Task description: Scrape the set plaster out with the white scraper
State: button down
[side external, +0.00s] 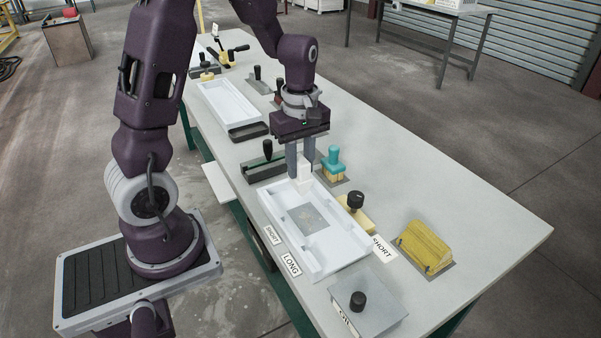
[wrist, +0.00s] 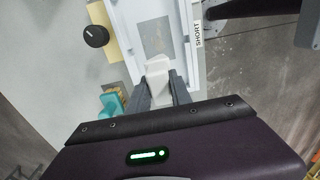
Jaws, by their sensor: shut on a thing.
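My gripper (side external: 301,165) is shut on the white scraper (side external: 304,178), holding it upright at the far end of the white tray-like mould (side external: 266,200). In the wrist view the white scraper (wrist: 157,72) sits between the two grey fingers of my gripper (wrist: 160,92). A grey patch of plaster (side external: 308,217) lies on the mould floor, apart from the scraper. The patch also shows in the wrist view (wrist: 155,35), beyond the scraper. Whether the scraper's lower edge touches the mould floor, I cannot tell.
A teal-handled tool (side external: 333,160) stands close right of my gripper. A black-knobbed yellow block (side external: 356,212) sits against the mould's right side. A yellow block (side external: 427,246) and a black-knobbed grey plate (side external: 368,301) lie nearer. Another white tray (side external: 226,104) lies farther back. The table's right side is clear.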

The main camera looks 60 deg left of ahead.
jog(key=shift+r, duration=1.2)
jog(key=shift+s, duration=0.1)
